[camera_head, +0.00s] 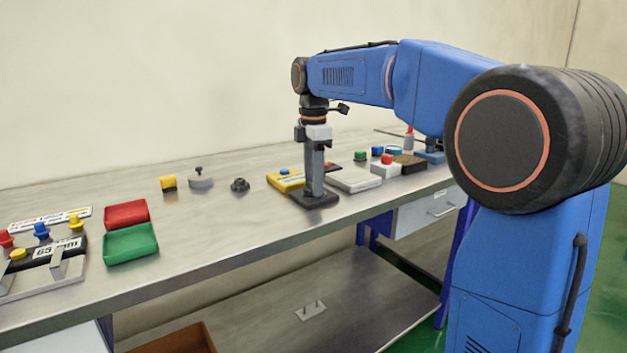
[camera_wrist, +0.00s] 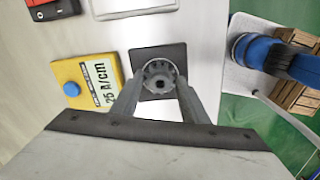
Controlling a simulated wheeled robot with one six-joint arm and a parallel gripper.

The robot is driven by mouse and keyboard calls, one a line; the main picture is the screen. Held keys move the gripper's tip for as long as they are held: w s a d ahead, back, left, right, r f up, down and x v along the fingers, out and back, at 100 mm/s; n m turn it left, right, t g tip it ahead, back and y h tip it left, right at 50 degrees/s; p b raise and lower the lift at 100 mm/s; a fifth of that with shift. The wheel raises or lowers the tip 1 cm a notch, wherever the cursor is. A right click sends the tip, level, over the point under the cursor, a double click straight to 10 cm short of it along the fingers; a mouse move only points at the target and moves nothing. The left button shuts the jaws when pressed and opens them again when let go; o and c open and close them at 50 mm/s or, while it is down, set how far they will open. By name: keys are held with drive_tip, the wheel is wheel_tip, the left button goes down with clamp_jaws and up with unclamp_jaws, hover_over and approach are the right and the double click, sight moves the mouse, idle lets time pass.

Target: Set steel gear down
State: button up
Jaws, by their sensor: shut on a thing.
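The steel gear (camera_wrist: 159,76) is a grey toothed ring with a dark hole, between my fingertips in the wrist view. My gripper (camera_wrist: 158,88) is shut on it. A dark square pad (camera_wrist: 176,55) lies directly under the gear. In the head view my gripper (camera_head: 315,192) points straight down over the same dark pad (camera_head: 328,200), with its tips very low. The gear cannot be made out there. I cannot tell whether the gear touches the pad.
A yellow box with a blue knob (camera_wrist: 85,82) stands left of the pad. A white box (camera_head: 357,184) is close on the right. A dark knob-like part (camera_head: 240,186) and red (camera_head: 127,214) and green (camera_head: 130,245) trays lie further left. The bench front edge is near.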

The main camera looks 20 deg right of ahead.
drive_tip(key=o, duration=1.2)
drive_tip(key=shift+f, duration=0.1)
drive_tip(key=shift+o, duration=0.2)
wheel_tip(320, 180, up, 12)
drive_tip(key=s+d+f+m+t, duration=0.2)
drive_tip(key=s+f+m, duration=0.7)
drive_tip(key=s+f, duration=0.6)
drive_tip(key=s+d+f+m+t, duration=0.2)
drive_tip(key=s+d+f+m, duration=0.3)
drive_tip(key=s+f+m, duration=0.4)
drive_tip(key=s+f, duration=0.7)
drive_tip(key=s, duration=0.2)
drive_tip(key=shift+s+m+t, duration=0.2)
drive_tip(key=shift+m+t, duration=0.1)
drive_tip(key=shift+t, duration=0.1)
